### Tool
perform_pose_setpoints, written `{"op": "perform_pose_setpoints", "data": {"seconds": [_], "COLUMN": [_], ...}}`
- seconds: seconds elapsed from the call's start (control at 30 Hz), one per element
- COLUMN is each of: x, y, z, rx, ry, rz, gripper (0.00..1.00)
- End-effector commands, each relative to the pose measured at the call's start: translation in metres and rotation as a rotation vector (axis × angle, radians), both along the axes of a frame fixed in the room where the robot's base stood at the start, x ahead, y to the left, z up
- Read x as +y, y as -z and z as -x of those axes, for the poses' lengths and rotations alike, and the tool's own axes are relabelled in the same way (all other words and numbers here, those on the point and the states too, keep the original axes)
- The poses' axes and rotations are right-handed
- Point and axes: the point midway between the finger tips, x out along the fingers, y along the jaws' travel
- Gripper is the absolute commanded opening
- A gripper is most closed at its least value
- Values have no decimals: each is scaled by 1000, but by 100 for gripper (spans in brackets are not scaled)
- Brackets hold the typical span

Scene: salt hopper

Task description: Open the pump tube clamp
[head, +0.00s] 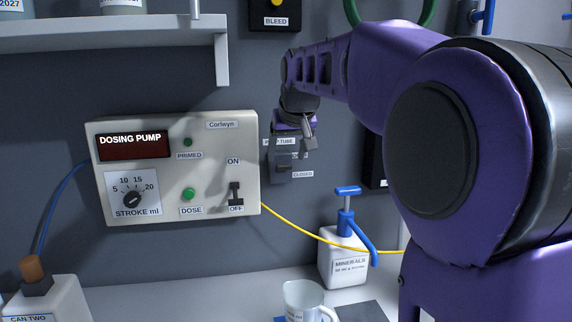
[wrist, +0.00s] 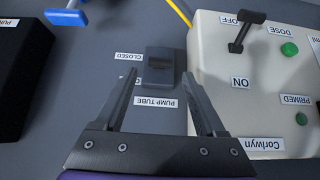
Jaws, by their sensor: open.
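The pump tube clamp (head: 283,167) is a small dark grey fitting on the wall, just right of the dosing pump box. In the wrist view, which is upside down, the clamp (wrist: 160,60) has a raised dark block at the end beside the CLOSED label (wrist: 129,56). The PUMP TUBE label (wrist: 155,102) lies between my fingers. My gripper (head: 309,143) is open and empty. In the wrist view, its fingertips (wrist: 161,74) show on either side of the clamp; I cannot tell whether they touch it. The left finger partly hides a second label.
The cream dosing pump (head: 180,165) has a black switch (head: 235,192) near OFF. A yellow tube (head: 300,228) runs from it past the white minerals bottle (head: 343,255). A clear jug (head: 302,298) stands on the counter. A shelf (head: 110,38) juts out upper left.

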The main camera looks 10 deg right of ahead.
Motion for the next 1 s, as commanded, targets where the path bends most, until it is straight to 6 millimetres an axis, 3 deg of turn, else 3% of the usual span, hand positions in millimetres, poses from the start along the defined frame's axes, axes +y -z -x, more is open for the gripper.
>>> {"op": "perform_pose_setpoints", "data": {"seconds": [0.2, 0.43, 0.63, 1.0], "x": [1, 2, 3, 2], "y": [-44, -77, -89, -89], "z": [28, 54, 64, 65], "rx": [-5, -2, 1, 0], "ry": [0, 0, 0, 3], "rz": [0, 0, 0, 3], "gripper": [72, 72, 72, 72]}}
